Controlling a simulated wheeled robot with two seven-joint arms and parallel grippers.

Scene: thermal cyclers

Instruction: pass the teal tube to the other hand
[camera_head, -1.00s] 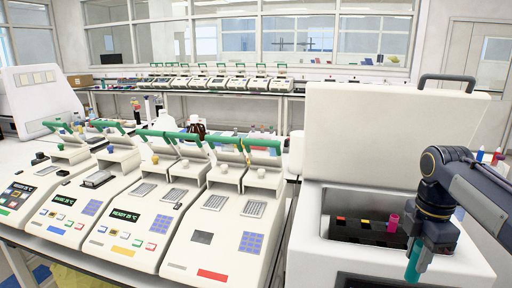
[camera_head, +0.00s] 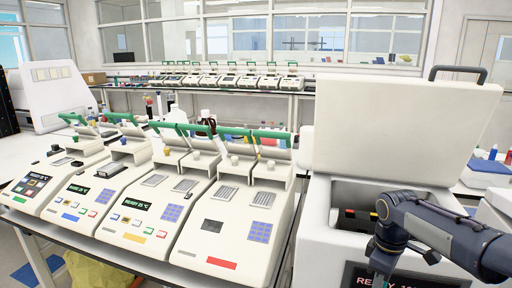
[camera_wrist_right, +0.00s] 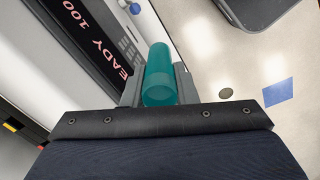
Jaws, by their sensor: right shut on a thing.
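The teal tube (camera_wrist_right: 158,75) is between the fingers of my right gripper (camera_wrist_right: 157,88) in the right wrist view. That gripper is shut on it, and the tube's round end faces the camera. In the head view my right gripper (camera_head: 381,272) is at the bottom edge, in front of the open white heating unit. My left gripper is not in view.
The white heating unit (camera_head: 306,252) has its lid (camera_head: 400,130) raised and a dark rack with coloured pieces (camera_head: 352,217) inside. Several thermal cyclers (camera_head: 228,228) fill the bench to its left. The wrist view shows floor below, with a blue patch (camera_wrist_right: 279,91).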

